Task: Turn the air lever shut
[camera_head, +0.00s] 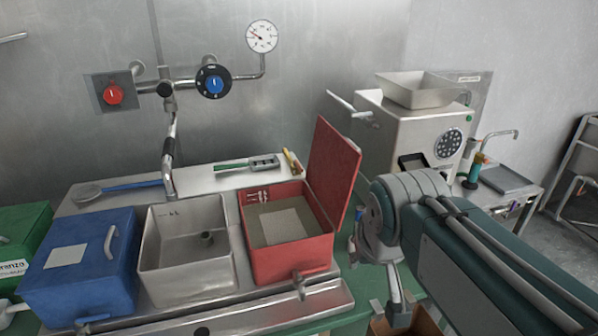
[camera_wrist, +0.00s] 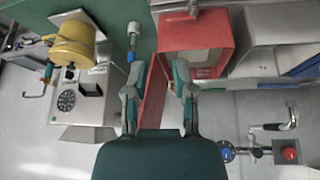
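No part is clearly marked as the air lever. A small fitting with a blue end and a pale stem (camera_wrist: 133,42) stands beyond the left finger in the wrist view, and I cannot tell if it is that lever. On the wall pipe are a blue knob on a black dial (camera_head: 214,84), a red knob (camera_head: 113,94) and a pressure gauge (camera_head: 262,37). My gripper (camera_wrist: 157,80) is open in the wrist view, its fingers apart. The red box's raised lid (camera_wrist: 153,98) shows between them; contact is unclear.
A grinder with a metal hopper (camera_head: 415,92) stands at the back right.

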